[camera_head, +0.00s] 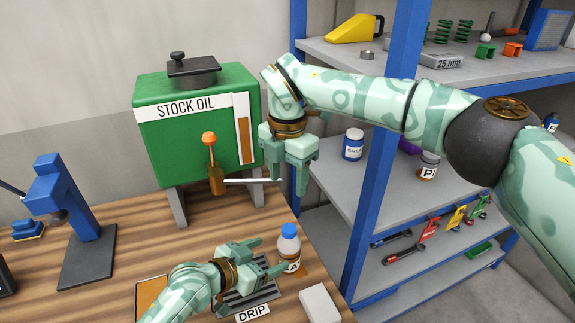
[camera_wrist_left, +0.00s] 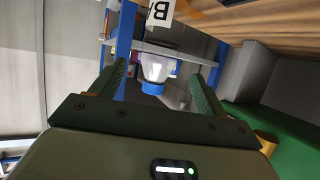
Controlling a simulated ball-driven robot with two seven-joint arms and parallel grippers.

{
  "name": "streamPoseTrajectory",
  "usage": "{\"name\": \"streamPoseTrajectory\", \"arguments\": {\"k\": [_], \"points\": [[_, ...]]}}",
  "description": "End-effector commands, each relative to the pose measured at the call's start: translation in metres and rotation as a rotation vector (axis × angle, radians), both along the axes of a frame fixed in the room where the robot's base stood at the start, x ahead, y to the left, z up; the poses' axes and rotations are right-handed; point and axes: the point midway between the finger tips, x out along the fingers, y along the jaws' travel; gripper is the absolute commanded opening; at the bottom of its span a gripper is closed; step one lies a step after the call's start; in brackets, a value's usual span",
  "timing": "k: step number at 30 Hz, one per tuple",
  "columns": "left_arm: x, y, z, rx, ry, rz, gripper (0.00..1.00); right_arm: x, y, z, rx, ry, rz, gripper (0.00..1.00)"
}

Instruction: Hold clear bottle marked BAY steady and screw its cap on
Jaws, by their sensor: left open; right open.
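The clear bottle (camera_head: 291,252) with a blue cap (camera_head: 289,230) on top stands upright on the bench near its right edge, holding something amber low down. Its white label is partly hidden; "BA" shows on the label (camera_wrist_left: 160,12) in the left wrist view, where bottle and cap appear upside down. I cannot tell how tight the cap is. My left gripper (camera_head: 273,254) is open beside the bottle, its fingers pointing at it; in the wrist view the cap (camera_wrist_left: 152,88) shows between the fingers. My right gripper (camera_head: 289,176) is open and empty, pointing down above the bottle.
A green STOCK OIL tank (camera_head: 185,145) with an orange-knobbed tap and spout stands behind. A DRIP grate (camera_head: 250,299) lies under my left gripper. A white block (camera_head: 320,304) sits at front right. A blue press (camera_head: 68,205) stands left; blue shelving (camera_head: 372,180) rises right.

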Motion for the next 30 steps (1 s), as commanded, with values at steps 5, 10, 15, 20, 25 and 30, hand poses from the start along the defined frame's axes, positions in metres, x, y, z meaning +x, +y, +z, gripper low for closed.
{"name": "streamPoseTrajectory", "arguments": {"k": [5,10,15,20,25,30], "points": [[-0.027,0.028,0.017,0.002,-0.001,-0.001,0.75,0.000,0.000,0.010,0.000,-0.003,0.000,0.56],[-0.044,0.045,0.026,0.002,0.001,0.001,0.75,-0.001,0.000,0.013,-0.001,-0.004,0.000,0.56],[-0.052,0.052,0.030,-0.001,0.001,0.000,0.75,-0.001,0.000,0.014,-0.001,-0.004,0.000,0.56],[-0.053,0.053,0.030,-0.002,0.001,0.001,0.75,-0.001,0.000,0.014,-0.001,-0.004,0.000,0.56],[-0.052,0.053,0.031,-0.002,0.001,0.001,0.75,-0.001,0.000,0.015,0.000,-0.004,0.000,0.56],[-0.052,0.052,0.056,-0.001,-0.006,0.001,0.75,-0.002,0.000,0.040,0.000,-0.010,0.000,0.56]]}}
